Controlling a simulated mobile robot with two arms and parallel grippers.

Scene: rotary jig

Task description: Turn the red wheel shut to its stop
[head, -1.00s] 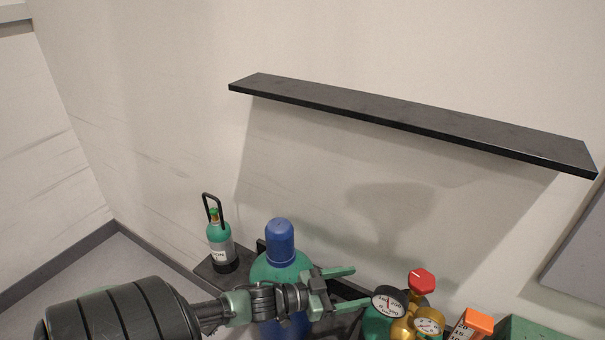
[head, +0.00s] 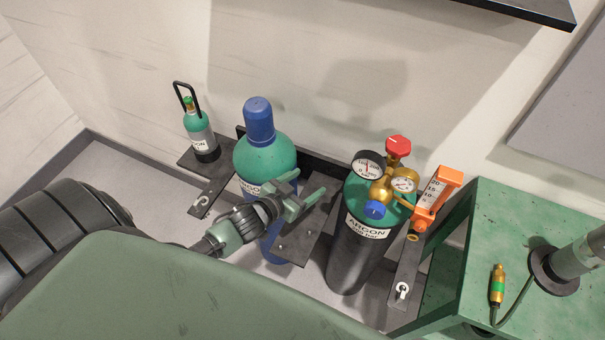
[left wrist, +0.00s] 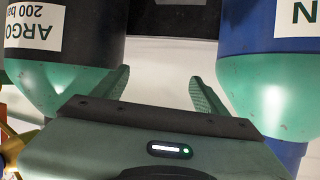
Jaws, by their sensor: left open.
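The red wheel (head: 398,147) is a small faceted knob on top of the brass valve of a black argon cylinder (head: 349,256) with a green shoulder. Two round gauges (head: 368,166) and a blue knob (head: 375,209) sit just below the wheel. My left gripper (head: 307,190) is open and empty, to the left of the wheel and apart from it, in front of the blue cylinder. In the left wrist view, its two green fingers (left wrist: 158,92) stand apart between the two cylinders, with nothing between them. The red wheel is not clearly seen there. My right gripper is not in view.
A blue cylinder with a green shoulder (head: 264,160) and blue cap stands left of the argon cylinder. A small green bottle (head: 198,128) is further left. An orange flowmeter (head: 437,197) and a green table (head: 525,215) lie right. A dark shelf (head: 530,8) hangs above.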

